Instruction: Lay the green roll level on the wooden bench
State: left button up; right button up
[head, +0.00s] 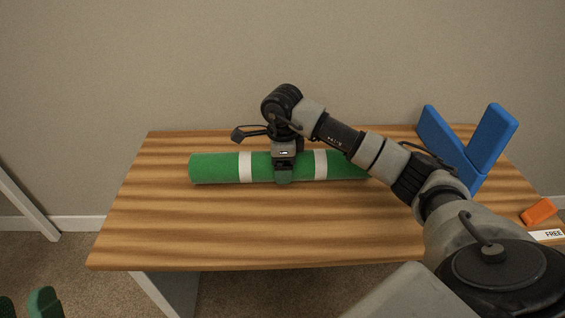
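The green roll (214,168) with two white bands lies level across the back middle of the wooden bench (250,230), its long side running left to right. It looks to be on or just above the bench top; I cannot tell which. My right gripper (283,175) points down at the roll's middle, between the white bands, with its fingers at the roll. The far finger is hidden, so its grip is not fully visible. The roll's right end is partly behind my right arm. My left gripper does not show clearly; only green rounded tips (42,302) appear at the lower left corner.
A blue V-shaped object (470,150) stands at the bench's right back. An orange block (538,211) and a white label reading "FREE" (547,235) are at the right edge. A plain wall is behind the bench. The bench's front and left are clear.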

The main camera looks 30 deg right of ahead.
pick_arm(q)
jog(key=shift+s+r+t, duration=0.35)
jog(key=shift+s+t, duration=0.05)
pick_arm(e)
jog(key=shift+f, duration=0.25)
pick_arm(q)
jog(key=shift+s, duration=0.1)
pick_arm(e)
jog(key=shift+f, duration=0.1)
jog(key=o, duration=1)
pick_arm(q)
jog(key=shift+r, duration=0.1)
